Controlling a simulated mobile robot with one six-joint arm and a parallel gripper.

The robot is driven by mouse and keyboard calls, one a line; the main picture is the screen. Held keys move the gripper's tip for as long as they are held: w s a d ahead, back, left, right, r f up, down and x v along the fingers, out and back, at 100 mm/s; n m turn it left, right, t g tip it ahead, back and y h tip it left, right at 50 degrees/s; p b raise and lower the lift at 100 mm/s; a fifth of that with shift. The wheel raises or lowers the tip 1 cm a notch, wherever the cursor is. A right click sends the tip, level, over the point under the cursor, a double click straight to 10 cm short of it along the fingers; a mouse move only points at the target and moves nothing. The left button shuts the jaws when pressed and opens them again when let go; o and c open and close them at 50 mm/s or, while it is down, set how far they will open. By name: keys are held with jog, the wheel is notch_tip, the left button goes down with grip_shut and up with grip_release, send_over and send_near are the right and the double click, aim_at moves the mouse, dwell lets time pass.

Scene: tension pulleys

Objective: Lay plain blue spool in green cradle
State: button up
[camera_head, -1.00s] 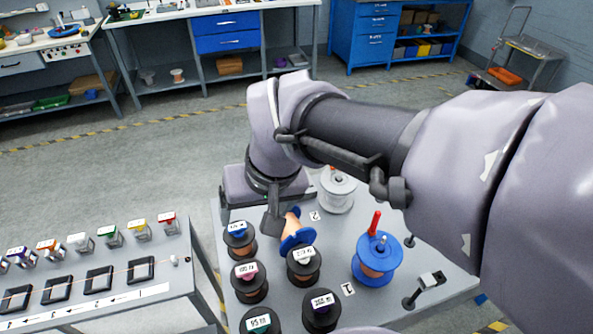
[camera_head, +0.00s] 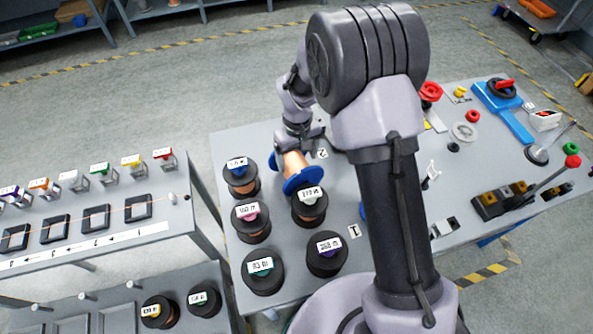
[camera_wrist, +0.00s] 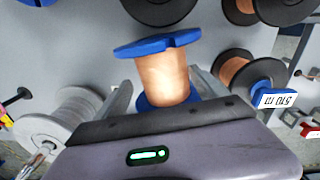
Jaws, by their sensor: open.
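The plain blue spool (camera_head: 293,172), copper-wound with blue flanges and no label showing, lies on its side on the grey table (camera_head: 230,140). In the wrist view the spool (camera_wrist: 163,75) sits between the two fingers of my open gripper (camera_wrist: 160,92), and its near end is partly hidden by the gripper body. My gripper also shows in the head view (camera_head: 298,143) at the spool's far end. A small stand with a green top (camera_head: 100,172) stands on the left bench; I cannot tell whether it is the green cradle.
Several labelled black spools (camera_head: 252,222) stand close in front and left of the blue spool. The left bench (camera_head: 60,265) carries coloured stands and black pads. My arm hides the table's middle.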

aim_at(296, 169)
jog(key=f+b, duration=0.1)
jog(key=f, duration=0.1)
jog(key=f+b, duration=0.1)
jog(key=f, duration=0.2)
jog(key=shift+s+a+f+b, duration=0.15)
jog(key=shift+a+f+b, duration=0.1)
jog(key=shift+f+b, duration=0.15)
jog(key=shift+r, duration=0.15)
jog(key=shift+c, duration=0.6)
grip_shut()
